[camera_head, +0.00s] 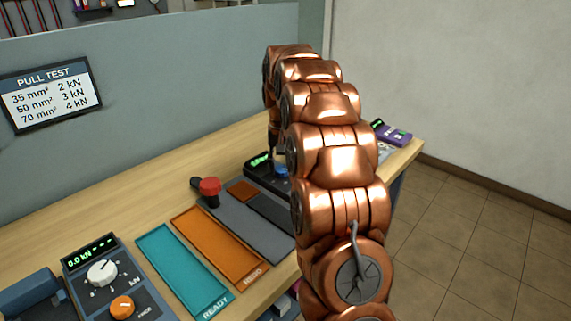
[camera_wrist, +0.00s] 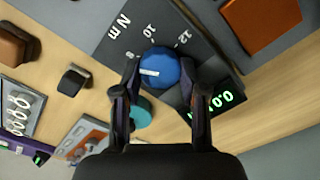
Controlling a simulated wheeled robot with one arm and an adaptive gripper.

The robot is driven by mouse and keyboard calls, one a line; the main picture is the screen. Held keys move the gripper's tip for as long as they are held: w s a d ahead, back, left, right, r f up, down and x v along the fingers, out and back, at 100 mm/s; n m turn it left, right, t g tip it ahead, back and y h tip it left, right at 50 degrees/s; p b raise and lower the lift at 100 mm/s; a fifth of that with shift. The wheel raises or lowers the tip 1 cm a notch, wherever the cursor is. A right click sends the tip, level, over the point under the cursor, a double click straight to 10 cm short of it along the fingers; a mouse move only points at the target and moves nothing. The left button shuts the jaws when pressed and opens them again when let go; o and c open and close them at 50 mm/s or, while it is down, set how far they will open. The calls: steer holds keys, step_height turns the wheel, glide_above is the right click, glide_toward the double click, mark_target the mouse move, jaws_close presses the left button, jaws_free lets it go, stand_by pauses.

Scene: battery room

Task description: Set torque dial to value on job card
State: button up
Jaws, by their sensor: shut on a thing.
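The blue torque dial (camera_wrist: 160,70) sits on a dark panel (camera_wrist: 112,36) marked "N m", with 8, 10 and 12 around it. Its white mark lies on the left side of the knob, roughly toward the 8. My gripper (camera_wrist: 160,76) is shut on the dial, one finger on each side. In the head view the dial (camera_head: 282,170) shows partly behind my arm, on the dark torque unit (camera_head: 252,172). A green display (camera_wrist: 225,100) beside it reads about 0.0. I cannot make out a job card in either view.
A pull test sign (camera_head: 50,92) hangs on the partition. A teal tray (camera_head: 180,268), an orange tray (camera_head: 215,240), a red knob (camera_head: 210,187) and a kN unit (camera_head: 105,275) stand on the bench. A purple device (camera_head: 395,135) stands at its far end. Floor at right is clear.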

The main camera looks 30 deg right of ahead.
mark_target(281, 168)
steer(key=shift+w+a, duration=0.1)
steer(key=o, duration=1.1)
steer(key=shift+o, duration=0.2)
steer(key=shift+r, duration=3.65)
